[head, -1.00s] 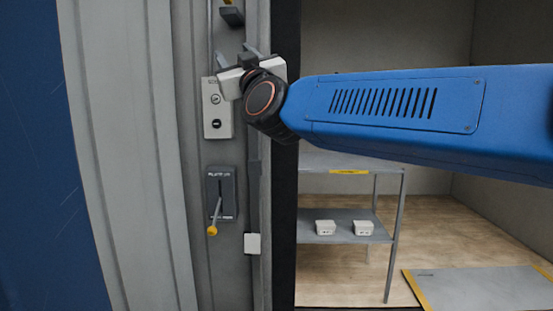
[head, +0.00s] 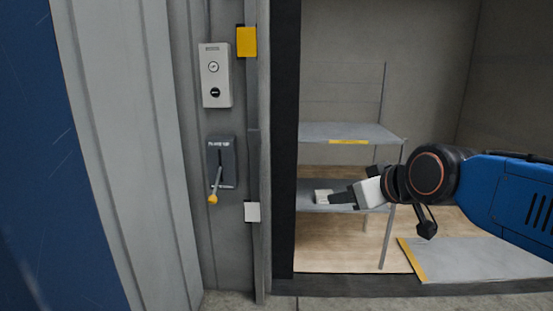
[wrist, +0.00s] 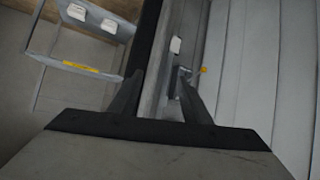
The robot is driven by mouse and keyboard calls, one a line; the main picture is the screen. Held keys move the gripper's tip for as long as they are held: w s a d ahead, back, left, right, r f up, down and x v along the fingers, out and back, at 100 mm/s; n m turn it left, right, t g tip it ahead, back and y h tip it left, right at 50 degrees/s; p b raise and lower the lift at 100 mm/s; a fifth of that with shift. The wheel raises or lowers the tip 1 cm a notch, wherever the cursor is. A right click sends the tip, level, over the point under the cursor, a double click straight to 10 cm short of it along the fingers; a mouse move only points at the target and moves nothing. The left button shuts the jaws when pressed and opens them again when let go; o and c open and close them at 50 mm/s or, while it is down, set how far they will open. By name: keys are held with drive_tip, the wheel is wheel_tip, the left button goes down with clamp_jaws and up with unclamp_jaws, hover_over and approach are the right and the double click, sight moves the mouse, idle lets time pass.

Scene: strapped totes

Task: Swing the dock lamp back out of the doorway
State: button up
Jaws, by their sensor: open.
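No dock lamp can be made out for certain in either view. A yellow block (head: 246,41) sits high on the grey door post in the head view; I cannot tell whether it belongs to the lamp. My gripper (head: 338,198) is open and empty, in front of the doorway, right of the post.
On the left wall are a grey control panel (head: 215,76) and a lever box (head: 221,160) with a yellow-knobbed lever. A white block (head: 252,212) is low on the post. Inside the doorway stand a shelf (head: 325,130) and a yellow-edged floor plate (head: 480,260).

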drive_tip(key=s+d+f+m+g+h, duration=0.2)
drive_tip(key=s+d+f, duration=0.4)
drive_tip(key=s+f, duration=0.3)
drive_tip(key=s+d+f+m+g+h, duration=0.1)
drive_tip(key=s+d+f+m+g, duration=0.2)
drive_tip(key=s+d+f, duration=0.3)
drive_tip(key=s+f+g, duration=0.1)
drive_tip(key=s+f, duration=0.2)
drive_tip(key=shift+s+d+f+h, duration=0.25)
drive_tip(key=shift+d+f+h, duration=0.05)
drive_tip(key=shift+h, duration=0.1)
